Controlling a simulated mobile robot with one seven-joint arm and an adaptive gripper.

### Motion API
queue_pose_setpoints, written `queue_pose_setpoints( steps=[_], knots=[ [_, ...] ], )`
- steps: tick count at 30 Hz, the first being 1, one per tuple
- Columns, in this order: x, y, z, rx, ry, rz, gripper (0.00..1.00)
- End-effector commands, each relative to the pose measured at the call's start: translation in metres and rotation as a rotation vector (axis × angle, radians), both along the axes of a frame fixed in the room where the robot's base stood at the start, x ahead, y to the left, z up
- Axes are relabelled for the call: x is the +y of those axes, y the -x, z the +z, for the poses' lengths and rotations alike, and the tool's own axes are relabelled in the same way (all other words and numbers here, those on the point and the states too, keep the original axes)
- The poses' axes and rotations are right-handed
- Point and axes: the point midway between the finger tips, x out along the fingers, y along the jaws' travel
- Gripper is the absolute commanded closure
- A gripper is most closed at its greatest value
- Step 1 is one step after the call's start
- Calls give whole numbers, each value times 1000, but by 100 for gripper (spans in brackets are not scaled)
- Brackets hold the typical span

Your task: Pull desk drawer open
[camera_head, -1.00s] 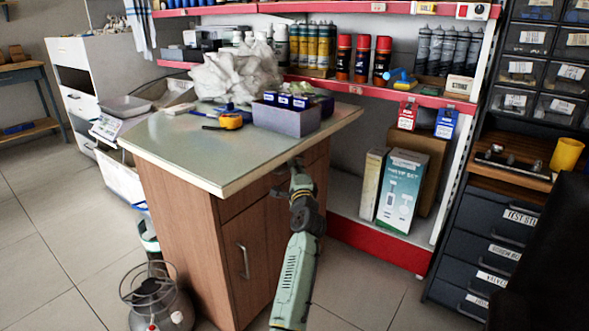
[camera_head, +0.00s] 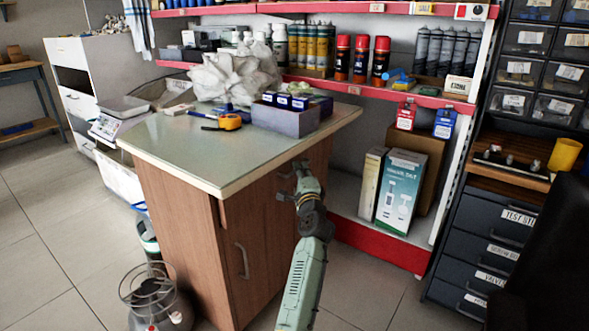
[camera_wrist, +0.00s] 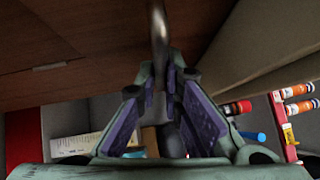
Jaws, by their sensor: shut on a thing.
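The desk (camera_head: 180,212) has brown wood sides and a pale grey-green top. Its drawer (camera_head: 255,198) lies just under the top, above a cupboard door with a curved metal handle. The drawer front stands a little out from the desk, with a lighter edge showing at its left end. My gripper (camera_head: 300,168) is at the drawer front, below the top's edge. In the wrist view my gripper (camera_wrist: 163,88) is shut on the metal drawer handle (camera_wrist: 158,32), which runs between its fingers. The gripped part is mostly hidden.
On the desk are a grey box (camera_head: 287,118), an orange tape measure (camera_head: 230,122) and crumpled white plastic (camera_head: 235,75). A gas bottle (camera_head: 160,305) stands left of the desk. Red-edged shelves (camera_head: 380,245) stand behind, dark drawers (camera_head: 485,240) at right.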

Motion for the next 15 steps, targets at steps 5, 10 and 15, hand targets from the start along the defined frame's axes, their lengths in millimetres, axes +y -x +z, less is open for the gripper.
queue_pose_setpoints(
  steps=[5,10,15],
  knots=[
    [-36,25,-1,3,1,-4,100],
    [-74,53,-1,3,1,-5,100],
    [-112,81,-1,3,1,-5,100]
  ],
)
